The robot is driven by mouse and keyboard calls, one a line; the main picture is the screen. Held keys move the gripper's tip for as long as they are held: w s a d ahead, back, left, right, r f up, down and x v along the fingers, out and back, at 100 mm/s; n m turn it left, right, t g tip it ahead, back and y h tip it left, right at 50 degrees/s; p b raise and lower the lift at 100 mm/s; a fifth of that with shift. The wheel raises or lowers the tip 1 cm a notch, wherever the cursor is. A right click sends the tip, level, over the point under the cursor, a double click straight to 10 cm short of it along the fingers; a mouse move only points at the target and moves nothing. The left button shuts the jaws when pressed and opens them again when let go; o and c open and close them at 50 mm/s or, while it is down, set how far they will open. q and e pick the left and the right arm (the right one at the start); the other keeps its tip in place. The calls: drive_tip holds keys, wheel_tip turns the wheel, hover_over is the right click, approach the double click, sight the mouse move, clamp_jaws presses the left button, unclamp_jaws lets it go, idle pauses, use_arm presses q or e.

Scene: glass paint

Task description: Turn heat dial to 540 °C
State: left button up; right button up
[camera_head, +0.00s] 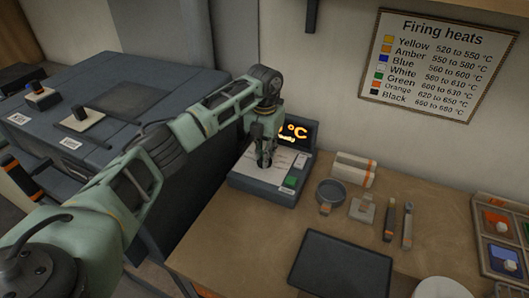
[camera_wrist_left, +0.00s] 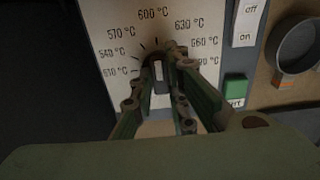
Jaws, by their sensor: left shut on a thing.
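The heat dial (camera_wrist_left: 158,72) sits on a pale panel among printed marks from 510 °C on the lower left, over 600 °C at the top, to the right side. A white strip on the dial lies roughly upright, towards the 600 °C mark; the fingers hide part of it. My left gripper (camera_wrist_left: 162,62) is shut on the dial, one finger on each side. In the head view my left gripper (camera_head: 265,158) points down at the control box (camera_head: 262,190). Its display (camera_head: 297,132) shows orange "°C"; the number is mostly hidden by my arm. My right gripper is not in view.
A green button (camera_head: 290,181) is on the control box, right of the dial. A round pan (camera_head: 331,190) and several tools lie to the right on the wooden bench (camera_head: 240,240). A dark tray (camera_head: 340,268) lies in front. A firing heats chart (camera_head: 440,65) hangs behind.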

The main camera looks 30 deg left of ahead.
use_arm(q)
clamp_jaws()
drive_tip(key=shift+n, duration=0.4)
drive_tip(key=n, duration=0.4)
drive_tip(key=shift+n, duration=0.4)
drive_tip(key=n, duration=0.6)
drive_tip(key=shift+p, duration=0.3)
drive_tip(key=o, duration=0.7)
unclamp_jaws()
